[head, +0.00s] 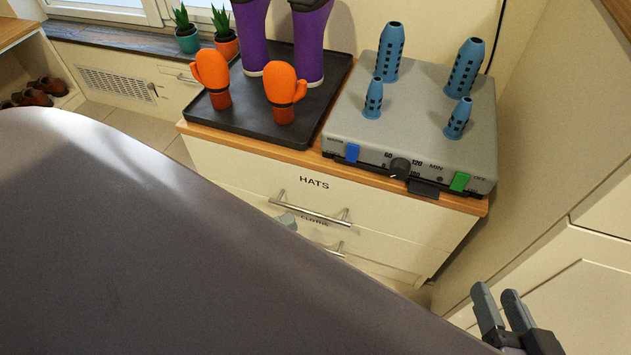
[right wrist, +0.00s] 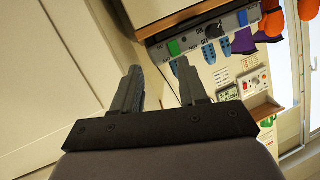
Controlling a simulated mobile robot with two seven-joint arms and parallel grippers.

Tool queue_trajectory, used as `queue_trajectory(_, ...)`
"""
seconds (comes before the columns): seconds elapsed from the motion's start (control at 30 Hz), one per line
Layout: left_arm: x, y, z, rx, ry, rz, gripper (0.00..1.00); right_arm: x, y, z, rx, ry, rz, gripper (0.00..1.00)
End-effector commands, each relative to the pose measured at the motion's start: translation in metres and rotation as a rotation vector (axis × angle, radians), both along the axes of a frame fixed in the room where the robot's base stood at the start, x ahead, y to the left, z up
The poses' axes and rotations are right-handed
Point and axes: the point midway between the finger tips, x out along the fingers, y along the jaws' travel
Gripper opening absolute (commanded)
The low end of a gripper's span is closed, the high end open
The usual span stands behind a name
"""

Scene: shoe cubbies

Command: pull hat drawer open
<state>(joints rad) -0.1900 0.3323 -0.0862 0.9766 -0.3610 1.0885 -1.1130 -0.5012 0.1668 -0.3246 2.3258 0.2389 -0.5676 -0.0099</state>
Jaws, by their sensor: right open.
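The hat drawer (head: 395,217) is the cream front marked HATS under the wooden cabinet top. It looks shut, with its front in line with the cabinet. Its metal bar handle (head: 312,212) runs across the lower part of the front. A grey tip of my left gripper (head: 287,221) shows just below the left end of the handle; the rest is hidden behind my large dark body part. I cannot tell whether it touches the bar. My right gripper (head: 500,298) is open and empty at lower right, away from the drawer; it also shows in the right wrist view (right wrist: 160,72).
A lower drawer handle (head: 335,248) sits below, partly hidden. On top stand a black tray (head: 245,133) with purple boots (head: 262,35) and orange mittens (head: 283,95), and a grey dryer box (head: 400,122) with blue posts. A cream cabinet (head: 560,120) closes off the right.

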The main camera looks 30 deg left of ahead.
Motion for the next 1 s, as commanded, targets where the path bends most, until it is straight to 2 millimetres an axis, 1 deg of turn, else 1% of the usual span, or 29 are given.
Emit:
queue_trajectory(0.03, 0.0, 0.002, -0.01, 0.015, -0.017, -0.008, 0.36, 0.0, 0.001, -0.007, 0.004, -0.004, 0.005, 0.43)
queue_trajectory(0.13, -0.001, 0.002, -0.012, 0.034, -0.041, -0.019, 0.36, 0.0, 0.003, -0.007, 0.009, -0.008, 0.01, 0.43)
queue_trajectory(0.23, 0.005, -0.001, -0.01, 0.038, -0.05, -0.022, 0.36, -0.001, 0.003, -0.006, 0.009, -0.011, 0.011, 0.43)
queue_trajectory(0.5, 0.039, -0.023, -0.003, 0.036, -0.051, -0.023, 0.36, -0.001, 0.001, -0.006, -0.003, -0.025, 0.006, 0.43)
queue_trajectory(0.6, 0.049, -0.03, -0.002, 0.037, -0.05, -0.023, 0.36, -0.001, 0.0, -0.006, -0.009, -0.033, 0.004, 0.43)
queue_trajectory(0.7, 0.055, -0.033, -0.001, 0.037, -0.047, -0.021, 0.36, -0.001, -0.001, -0.006, -0.013, -0.037, 0.002, 0.43)
queue_trajectory(1.0, 0.058, -0.035, 0.0, 0.037, -0.046, -0.021, 0.36, -0.001, -0.001, -0.006, -0.014, -0.039, 0.002, 0.43)
